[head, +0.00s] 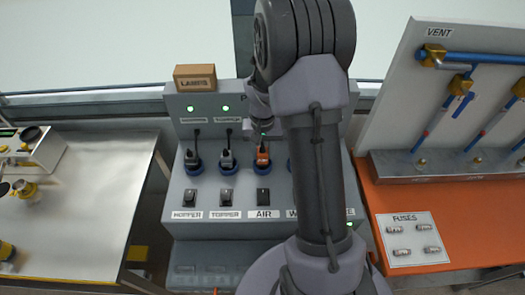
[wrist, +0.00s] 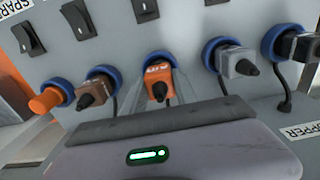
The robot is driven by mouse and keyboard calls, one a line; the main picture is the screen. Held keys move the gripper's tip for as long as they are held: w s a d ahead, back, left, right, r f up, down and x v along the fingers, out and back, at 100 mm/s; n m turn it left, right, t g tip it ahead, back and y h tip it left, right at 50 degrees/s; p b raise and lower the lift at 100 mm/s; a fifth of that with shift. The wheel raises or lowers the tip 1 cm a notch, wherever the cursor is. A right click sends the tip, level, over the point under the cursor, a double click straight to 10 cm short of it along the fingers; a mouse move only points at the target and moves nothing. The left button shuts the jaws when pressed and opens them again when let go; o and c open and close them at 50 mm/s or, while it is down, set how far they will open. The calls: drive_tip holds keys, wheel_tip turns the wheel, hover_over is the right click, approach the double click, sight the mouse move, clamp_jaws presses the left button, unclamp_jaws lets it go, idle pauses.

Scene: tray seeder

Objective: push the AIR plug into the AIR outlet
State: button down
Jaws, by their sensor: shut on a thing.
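The AIR plug (head: 263,153) is orange with a dark cord end. In the wrist view the AIR plug (wrist: 160,86) sits at the centre, in front of the blue ring of the AIR outlet (wrist: 159,56). In the head view the AIR outlet (head: 261,170) is third from the left, above the AIR label. My gripper (wrist: 161,98) is shut on the AIR plug, its grey fingers at either side. The plug is lined up with the ring, but I cannot tell how deep it sits. My arm hides part of the panel.
In the wrist view a brown plug (wrist: 100,86) and an orange piece (wrist: 46,100) are on the other side. Black switches (head: 263,195) lie below the outlets.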

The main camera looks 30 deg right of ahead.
drive_tip(key=shift+f+b, duration=0.85)
idle(1.0)
drive_tip(key=c, duration=0.9)
unclamp_jaws()
drive_tip(key=shift+f, duration=0.15)
